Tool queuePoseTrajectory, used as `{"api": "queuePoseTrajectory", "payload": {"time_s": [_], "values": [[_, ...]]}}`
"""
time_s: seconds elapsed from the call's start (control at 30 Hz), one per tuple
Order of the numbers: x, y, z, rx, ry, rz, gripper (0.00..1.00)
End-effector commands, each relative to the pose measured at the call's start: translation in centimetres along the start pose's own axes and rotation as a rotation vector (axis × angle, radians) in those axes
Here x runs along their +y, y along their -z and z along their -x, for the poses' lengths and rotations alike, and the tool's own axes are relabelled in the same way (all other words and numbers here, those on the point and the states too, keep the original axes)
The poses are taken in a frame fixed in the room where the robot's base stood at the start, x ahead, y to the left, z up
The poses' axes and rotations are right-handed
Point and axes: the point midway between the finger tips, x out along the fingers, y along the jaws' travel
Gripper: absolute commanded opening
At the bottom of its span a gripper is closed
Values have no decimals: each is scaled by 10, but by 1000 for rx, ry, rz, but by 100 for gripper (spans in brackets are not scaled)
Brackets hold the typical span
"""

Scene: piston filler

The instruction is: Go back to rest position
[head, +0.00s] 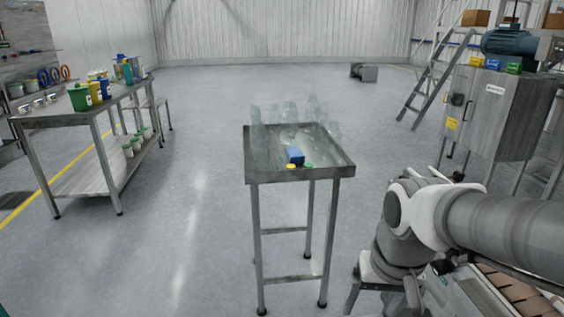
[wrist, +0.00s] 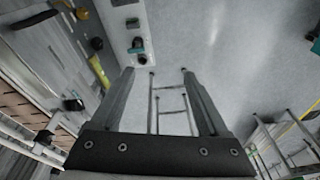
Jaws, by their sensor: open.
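My arm (head: 460,222) reaches in from the right edge of the head view and bends downward at a white and grey joint. My gripper does not show clearly in the head view. In the wrist view my gripper (wrist: 160,85) is open, its two dark fingers apart. Only the floor and the legs of a metal stand show between and beyond the fingers, and nothing is held.
A small metal table (head: 262,175) stands ahead with clear bottles (head: 258,138), a blue block (head: 295,155) and yellow and green caps. A conveyor (head: 510,296) lies below my arm. A workbench (head: 95,115) stands left, a machine cabinet (head: 490,110) right. Floor between is free.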

Motion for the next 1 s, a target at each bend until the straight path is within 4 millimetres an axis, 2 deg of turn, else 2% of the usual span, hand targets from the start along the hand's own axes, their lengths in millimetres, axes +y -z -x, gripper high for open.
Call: {"api": "queuePoseTrajectory", "payload": {"time_s": [0.03, 0.2, 0.43, 0.5, 0.67, 1.0], "values": [[0, -4, 12, 45, 11, 9, 78], [0, -18, 42, 167, 21, 55, 78], [-1, -36, 69, 304, -8, 105, 78], [-2, -31, 92, 300, -8, 109, 78], [-4, -24, 125, 298, -7, 108, 78], [-8, -7, 211, 297, -6, 108, 78]]}}
